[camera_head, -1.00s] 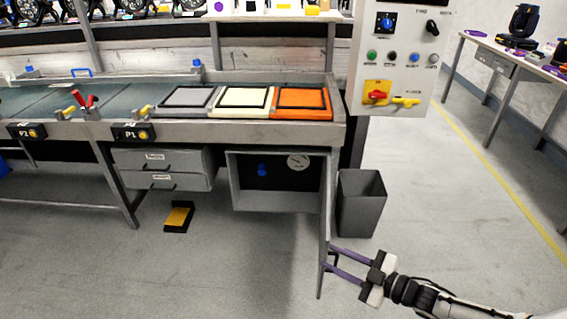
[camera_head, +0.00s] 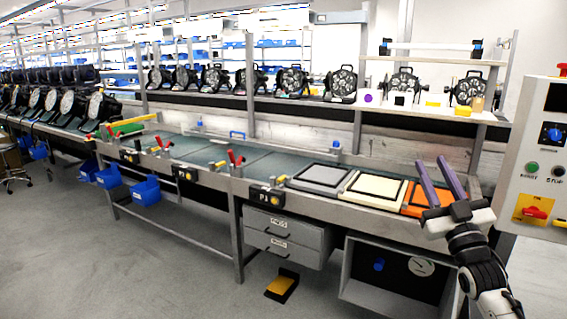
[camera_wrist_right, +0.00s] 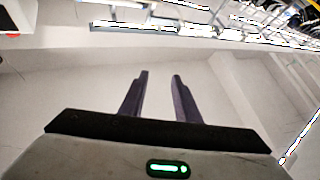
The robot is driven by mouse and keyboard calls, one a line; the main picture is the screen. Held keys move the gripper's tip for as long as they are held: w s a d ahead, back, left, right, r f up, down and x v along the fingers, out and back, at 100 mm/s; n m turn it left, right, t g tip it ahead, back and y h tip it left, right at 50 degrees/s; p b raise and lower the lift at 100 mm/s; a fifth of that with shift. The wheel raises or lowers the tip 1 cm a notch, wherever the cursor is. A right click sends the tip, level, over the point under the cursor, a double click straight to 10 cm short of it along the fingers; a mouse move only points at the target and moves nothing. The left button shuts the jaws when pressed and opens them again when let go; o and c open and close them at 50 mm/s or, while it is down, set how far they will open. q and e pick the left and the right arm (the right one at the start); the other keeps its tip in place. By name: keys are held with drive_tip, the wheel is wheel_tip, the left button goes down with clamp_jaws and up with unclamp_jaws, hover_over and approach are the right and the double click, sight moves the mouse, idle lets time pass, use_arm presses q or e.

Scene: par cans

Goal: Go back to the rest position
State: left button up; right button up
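My right gripper (camera_head: 440,180) is raised at the right of the head view, in front of the workbench's right end. Its two purple fingers stand apart and point up, with nothing between them. In the right wrist view the fingers (camera_wrist_right: 158,95) are also spread and empty, against a pale wall and ceiling. The gripper overlaps the orange tray (camera_head: 411,200) in the head view, and part of that tray is hidden. My left gripper is in neither view.
The workbench (camera_head: 340,210) carries a grey tray (camera_head: 320,177) and a cream tray (camera_head: 376,190). A cabinet (camera_head: 400,275) sits beneath. A control panel (camera_head: 540,150) stands at the right. Blue bins (camera_head: 146,191) hang at the left.

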drive_tip(key=w+d+f+m+g+h, duration=0.15)
drive_tip(key=f+g, duration=0.25)
drive_tip(key=f, duration=0.4)
drive_tip(key=w+d+f+m+g+h, duration=0.1)
drive_tip(key=d+f+g+h, duration=0.2)
drive_tip(key=f, duration=0.5)
drive_tip(key=s+a+f+n+g+y, duration=0.1)
drive_tip(key=s+a+f, duration=0.25)
drive_tip(key=f, duration=0.25)
drive_tip(key=s+a+f+g+y, duration=0.1)
drive_tip(key=s+a+f+g, duration=0.15)
drive_tip(key=s+f, duration=0.35)
drive_tip(key=s+a+f+n+y, duration=0.1)
drive_tip(key=s+a+f, duration=0.25)
drive_tip(key=f, duration=0.35)
drive_tip(key=s+a+f+g, duration=0.1)
drive_tip(key=s+a+f, duration=0.3)
drive_tip(key=s, duration=0.6)
drive_tip(key=s+a+f+m+g+y, duration=0.1)
drive_tip(key=s+a+f, duration=0.3)
drive_tip(key=s, duration=0.6)
drive_tip(key=s+a+f+g+y, duration=0.1)
drive_tip(key=s+a+f+g, duration=0.2)
drive_tip(key=s, duration=0.7)
wheel_tip(320, 180, down, 2)
drive_tip(key=shift+s+a+f, duration=0.15)
drive_tip(key=shift+s+a, duration=0.2)
drive_tip(key=shift+a, duration=0.35)
drive_tip(key=shift+y, duration=0.25)
